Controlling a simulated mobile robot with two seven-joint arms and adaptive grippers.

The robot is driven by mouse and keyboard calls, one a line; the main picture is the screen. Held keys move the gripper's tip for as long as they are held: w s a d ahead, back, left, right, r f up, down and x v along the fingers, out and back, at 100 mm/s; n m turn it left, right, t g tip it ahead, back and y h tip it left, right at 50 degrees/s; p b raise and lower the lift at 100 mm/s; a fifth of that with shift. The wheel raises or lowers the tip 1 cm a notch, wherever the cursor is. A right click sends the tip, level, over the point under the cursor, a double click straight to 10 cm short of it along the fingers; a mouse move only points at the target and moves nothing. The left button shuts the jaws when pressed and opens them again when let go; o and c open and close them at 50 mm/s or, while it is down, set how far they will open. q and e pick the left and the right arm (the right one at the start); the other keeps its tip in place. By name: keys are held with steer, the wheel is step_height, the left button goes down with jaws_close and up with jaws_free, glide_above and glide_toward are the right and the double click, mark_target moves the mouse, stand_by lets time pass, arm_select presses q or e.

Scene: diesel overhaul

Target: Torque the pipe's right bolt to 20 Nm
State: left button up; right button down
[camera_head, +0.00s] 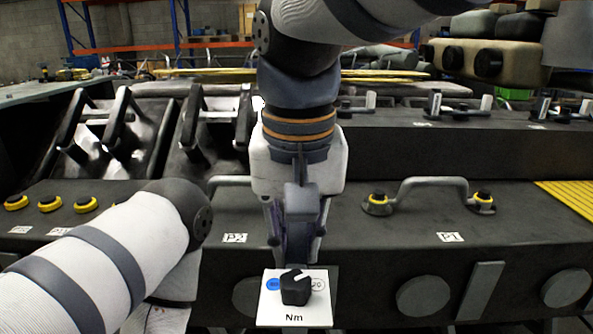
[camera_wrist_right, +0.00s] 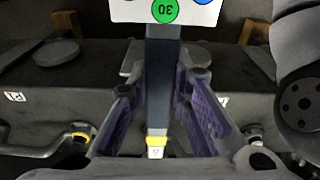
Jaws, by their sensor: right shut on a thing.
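My right gripper (camera_head: 295,232) points down above the front of the engine block and is shut on a dark tool with a slim shaft. In the right wrist view, the tool (camera_wrist_right: 162,85) shows between the purple finger pads, with a yellow band and a pale numbered end. A pipe (camera_head: 432,183) labelled P1 arches to the right of the gripper. Its right bolt (camera_head: 484,197) and left bolt (camera_head: 377,199) have dark heads and yellow rings; the tool is apart from both. A white Nm panel (camera_head: 295,318) with a black knob (camera_head: 295,291) is below the gripper. My left gripper is out of view.
Another pipe (camera_head: 229,180), labelled P2, is partly hidden behind my right arm. Several yellow-ringed buttons (camera_head: 50,203) line the left side. A yellow ribbed strip (camera_head: 576,205) is at the far right. My left forearm fills the lower left.

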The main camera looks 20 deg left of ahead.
steer(key=shift+s+a+r, duration=0.2)
steer(key=shift+a, duration=0.25)
steer(key=shift+s+a, duration=0.15)
steer(key=shift+a, duration=0.15)
steer(key=shift+a+m, duration=0.45)
steer(key=shift+m, duration=0.05)
steer(key=shift+a+f+m, duration=0.1)
steer(key=shift+a+m, duration=0.2)
steer(key=shift+a, duration=0.15)
steer(key=shift+f, duration=0.1)
